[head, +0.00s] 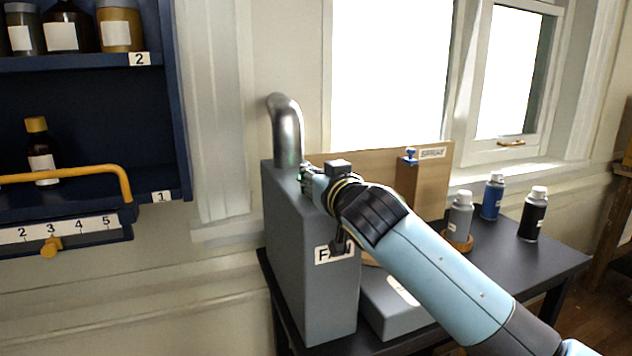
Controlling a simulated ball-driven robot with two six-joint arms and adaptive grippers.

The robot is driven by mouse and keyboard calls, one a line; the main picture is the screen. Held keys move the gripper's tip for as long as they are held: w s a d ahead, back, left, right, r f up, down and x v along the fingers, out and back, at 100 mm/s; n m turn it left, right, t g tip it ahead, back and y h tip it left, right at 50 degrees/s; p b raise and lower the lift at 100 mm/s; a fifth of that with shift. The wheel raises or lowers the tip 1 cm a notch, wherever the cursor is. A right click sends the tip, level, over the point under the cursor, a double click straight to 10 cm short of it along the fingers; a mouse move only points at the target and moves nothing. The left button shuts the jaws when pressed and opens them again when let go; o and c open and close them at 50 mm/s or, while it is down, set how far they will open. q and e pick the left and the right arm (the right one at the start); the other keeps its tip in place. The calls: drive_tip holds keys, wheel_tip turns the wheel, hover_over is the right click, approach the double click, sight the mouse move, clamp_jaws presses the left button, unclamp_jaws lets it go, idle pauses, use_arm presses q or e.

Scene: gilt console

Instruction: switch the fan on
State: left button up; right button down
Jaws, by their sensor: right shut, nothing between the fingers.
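The fan is a tall grey box (290,260) with a bent metal pipe (287,130) rising from its top. A white label (330,254) on its front reads FAN, partly covered by my right arm. My right gripper (306,178) is at the upper front of the box, close to its top edge near the foot of the pipe. It is shut and holds nothing. I cannot tell if it touches the box. No switch can be made out clearly; my arm and wrist hide part of the box's front. My left gripper is not in view.
A dark table (545,262) carries the box, a lower grey block (393,305), a wooden stand (422,188) labelled SPRAY and spray cans in grey (460,216), blue (492,199) and black (533,217). A blue shelf (95,97) with bottles hangs at left.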

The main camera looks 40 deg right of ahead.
drive_tip(key=shift+w+r+p, duration=0.1)
drive_tip(key=shift+r+p, duration=0.35)
drive_tip(key=shift+p, duration=0.15)
drive_tip(key=r+p, duration=0.2)
drive_tip(key=r, duration=0.1)
drive_tip(key=shift+w+d, duration=0.15)
drive_tip(key=shift+w, duration=0.25)
drive_tip(key=s+a+r+b, duration=0.1)
drive_tip(key=s+r, duration=0.3)
drive_tip(key=s, duration=0.5)
drive_tip(key=shift+a, duration=0.6)
